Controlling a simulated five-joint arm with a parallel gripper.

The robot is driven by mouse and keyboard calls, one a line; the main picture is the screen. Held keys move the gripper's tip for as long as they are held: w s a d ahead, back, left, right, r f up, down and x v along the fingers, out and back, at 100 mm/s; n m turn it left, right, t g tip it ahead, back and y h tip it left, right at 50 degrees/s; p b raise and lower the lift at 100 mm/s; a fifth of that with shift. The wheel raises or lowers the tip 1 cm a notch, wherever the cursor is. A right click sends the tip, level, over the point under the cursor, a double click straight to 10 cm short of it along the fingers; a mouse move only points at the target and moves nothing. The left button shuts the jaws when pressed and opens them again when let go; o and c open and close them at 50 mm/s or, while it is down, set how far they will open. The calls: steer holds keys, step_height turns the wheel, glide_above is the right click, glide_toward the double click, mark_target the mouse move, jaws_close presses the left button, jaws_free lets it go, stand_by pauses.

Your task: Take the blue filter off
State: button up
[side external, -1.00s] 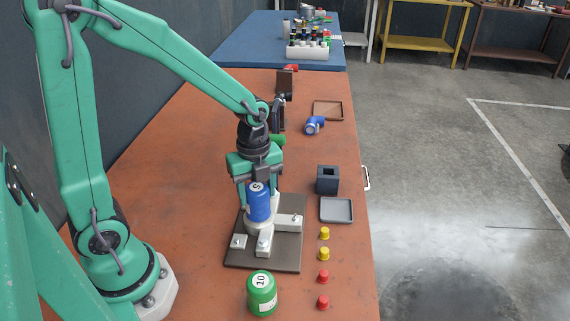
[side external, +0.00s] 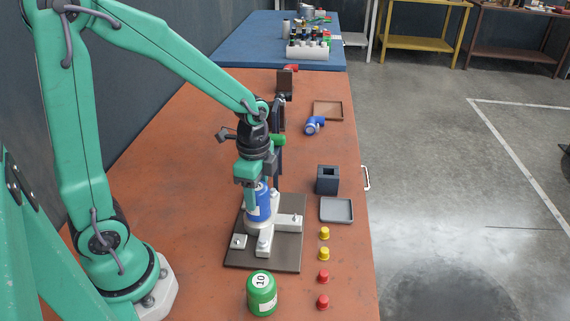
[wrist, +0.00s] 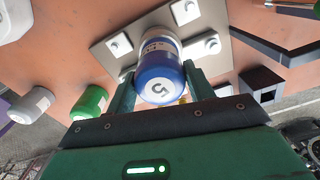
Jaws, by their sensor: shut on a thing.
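The blue filter (side external: 259,203) stands upright on the light mount at the middle of the dark base plate (side external: 287,258). Its end is marked 5 in the wrist view (wrist: 161,91). My gripper (side external: 260,195) comes down on it from above, and its two fingers are shut on the filter's sides. In the wrist view my gripper (wrist: 158,92) has one finger on each side of the blue filter. The filter's lower end still meets the mount; the thread is hidden.
A green filter (side external: 262,294) marked 10 stands in front of the plate. Yellow caps (side external: 324,233) and red caps (side external: 323,277) line the right edge. A grey tray (side external: 337,221) and a dark block with a square hole (side external: 327,180) stand right of the plate.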

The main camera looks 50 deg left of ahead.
steer(key=shift+s+f, duration=0.1)
steer(key=shift+f, duration=0.05)
steer(key=o, duration=1.5)
steer(key=shift+c, duration=0.2)
steer(key=shift+c, duration=0.5)
steer(key=m, duration=1)
steer(key=shift+m, duration=0.3)
steer(key=m, duration=1.1)
